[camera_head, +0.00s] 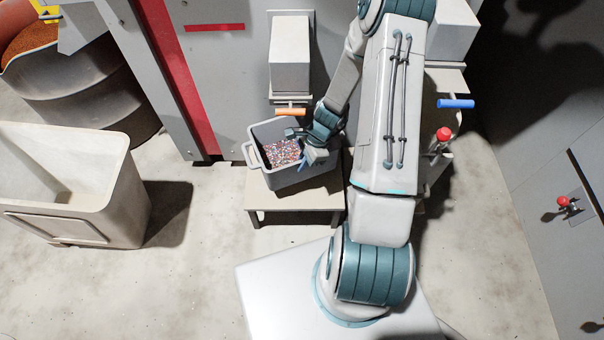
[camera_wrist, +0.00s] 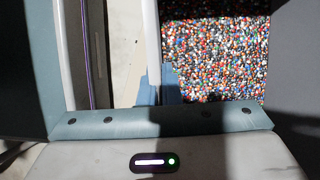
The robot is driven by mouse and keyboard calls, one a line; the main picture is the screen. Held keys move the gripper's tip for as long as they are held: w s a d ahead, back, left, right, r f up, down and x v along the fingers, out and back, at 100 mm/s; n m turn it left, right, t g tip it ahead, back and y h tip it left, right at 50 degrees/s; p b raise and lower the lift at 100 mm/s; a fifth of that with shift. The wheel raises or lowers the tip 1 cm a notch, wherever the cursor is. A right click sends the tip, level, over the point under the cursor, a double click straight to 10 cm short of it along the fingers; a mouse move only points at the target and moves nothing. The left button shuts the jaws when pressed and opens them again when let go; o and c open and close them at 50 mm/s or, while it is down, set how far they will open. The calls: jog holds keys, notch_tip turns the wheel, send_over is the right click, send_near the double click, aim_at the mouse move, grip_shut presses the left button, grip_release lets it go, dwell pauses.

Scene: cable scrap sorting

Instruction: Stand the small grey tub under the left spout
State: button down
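The small grey tub (camera_head: 291,177) stands on a low beige table, turned at an angle, and is partly filled with multicoloured granules (camera_head: 281,153). The left spout, a pale box with an orange handle (camera_head: 291,111), is just behind and above the tub's back edge. My gripper (camera_head: 304,146) reaches down at the tub's right side and hides part of that wall. In the wrist view the blue-grey fingertips (camera_wrist: 160,90) sit close together on either side of the tub's pale wall (camera_wrist: 153,40), appearing shut on it. The granules lie to the right of that wall.
The low table (camera_head: 265,201) has bare room in front of the tub. A second spout with a blue handle (camera_head: 456,103) is to the right, behind my arm. A large pale bin (camera_head: 75,215) and a drum (camera_head: 90,95) stand at the left. Open floor lies between.

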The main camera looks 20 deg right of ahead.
aim_at(298, 181)
jog(key=shift+f+b, duration=0.75)
jog(key=shift+f, duration=1.2)
jog(key=shift+w+f+b, duration=0.2)
jog(key=shift+f+b, duration=0.6)
jog(key=shift+f, duration=0.85)
jog(key=c, duration=1.6)
grip_release()
jog(key=shift+c, duration=0.2)
jog(key=p+v, duration=0.4)
jog(key=v, duration=0.8)
jog(key=shift+s, duration=0.1)
